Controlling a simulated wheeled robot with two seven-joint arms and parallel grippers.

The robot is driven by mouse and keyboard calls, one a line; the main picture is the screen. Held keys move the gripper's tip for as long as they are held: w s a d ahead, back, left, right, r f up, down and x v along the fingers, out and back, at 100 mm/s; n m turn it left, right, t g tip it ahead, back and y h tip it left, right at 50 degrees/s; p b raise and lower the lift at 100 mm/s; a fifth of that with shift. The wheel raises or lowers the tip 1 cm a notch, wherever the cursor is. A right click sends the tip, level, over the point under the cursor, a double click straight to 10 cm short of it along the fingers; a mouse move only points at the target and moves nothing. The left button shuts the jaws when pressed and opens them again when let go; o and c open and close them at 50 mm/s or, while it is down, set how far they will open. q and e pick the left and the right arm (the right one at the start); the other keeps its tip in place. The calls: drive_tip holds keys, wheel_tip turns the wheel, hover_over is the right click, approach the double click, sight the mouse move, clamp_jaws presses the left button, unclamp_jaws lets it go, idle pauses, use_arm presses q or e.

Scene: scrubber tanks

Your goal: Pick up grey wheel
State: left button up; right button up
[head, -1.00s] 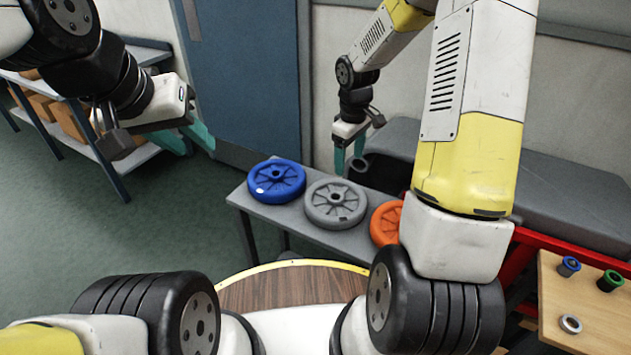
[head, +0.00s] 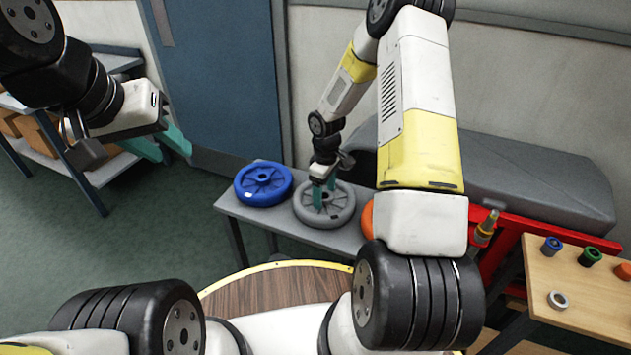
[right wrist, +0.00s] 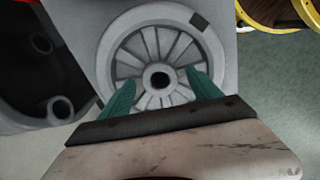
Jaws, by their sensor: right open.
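The grey wheel (head: 338,208) lies flat on a narrow grey bench, between a blue wheel (head: 263,184) and an orange wheel (head: 367,219) mostly hidden by my right arm. My right gripper (head: 324,196) is over the grey wheel, fingers pointing down. In the right wrist view its teal fingers (right wrist: 161,88) are open, on either side of the wheel's dark centre hole, over the spokes of the grey wheel (right wrist: 117,42). I cannot tell whether they touch it. My left gripper (head: 170,146) is raised at the left, away from the wheels, with its fingers apart and empty.
The grey bench (head: 292,226) holds the wheels. A wooden table (head: 590,310) at the right carries small coloured parts and a metal ring (head: 557,299). A large grey tank (head: 530,180) stands behind the bench. A shelf with boxes (head: 45,140) is at the left.

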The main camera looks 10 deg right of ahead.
clamp_jaws()
drive_tip(key=shift+r, duration=0.1)
idle(0.4)
